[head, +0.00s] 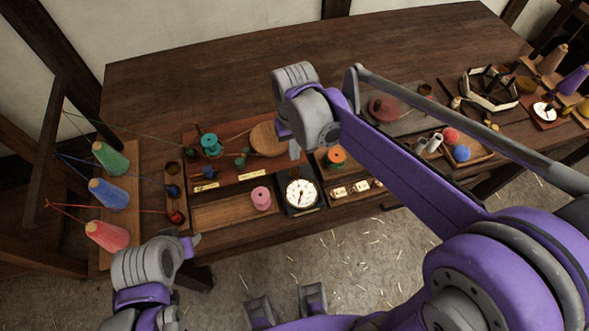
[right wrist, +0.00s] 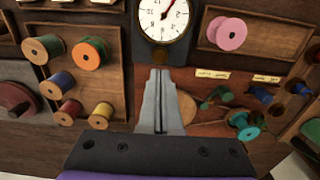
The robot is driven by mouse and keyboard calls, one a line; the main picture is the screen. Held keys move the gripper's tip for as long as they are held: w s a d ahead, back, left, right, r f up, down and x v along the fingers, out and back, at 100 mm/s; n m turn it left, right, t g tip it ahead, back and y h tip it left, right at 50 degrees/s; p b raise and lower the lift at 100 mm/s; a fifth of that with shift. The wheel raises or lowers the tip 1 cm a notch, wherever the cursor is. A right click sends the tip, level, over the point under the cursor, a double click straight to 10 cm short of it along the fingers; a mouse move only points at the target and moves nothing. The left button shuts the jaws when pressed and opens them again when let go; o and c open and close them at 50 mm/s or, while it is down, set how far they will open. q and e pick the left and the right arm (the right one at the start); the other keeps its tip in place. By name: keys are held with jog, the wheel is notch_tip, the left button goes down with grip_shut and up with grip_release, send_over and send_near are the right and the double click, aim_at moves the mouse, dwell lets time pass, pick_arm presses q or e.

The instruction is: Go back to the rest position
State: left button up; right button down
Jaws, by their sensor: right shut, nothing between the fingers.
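My right gripper (head: 296,152) hangs over the middle of the dark wooden table (head: 200,85) in the head view. In the right wrist view the right gripper (right wrist: 158,72) is shut with nothing between its fingers, near the lower edge of the white dial (right wrist: 165,15). My left gripper (head: 194,241) is at the table's front edge, lower left of the right one, in the head view. It shows mostly from the side, and whether its fingers are open or shut cannot be seen.
A pink spool (head: 261,197) and the dial (head: 301,193) stand near the front edge. Green, blue and red yarn cones (head: 108,235) stand at the left. The table's back left is clear.

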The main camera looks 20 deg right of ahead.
dwell(0.3)
jog(key=s+d+t+p, duration=0.1)
jog(key=s+d+t, duration=0.4)
jog(key=s, duration=0.9)
jog(key=shift+d+f+p, duration=0.3)
jog(key=shift+d+f, duration=0.15)
jog(key=shift+d, duration=0.4)
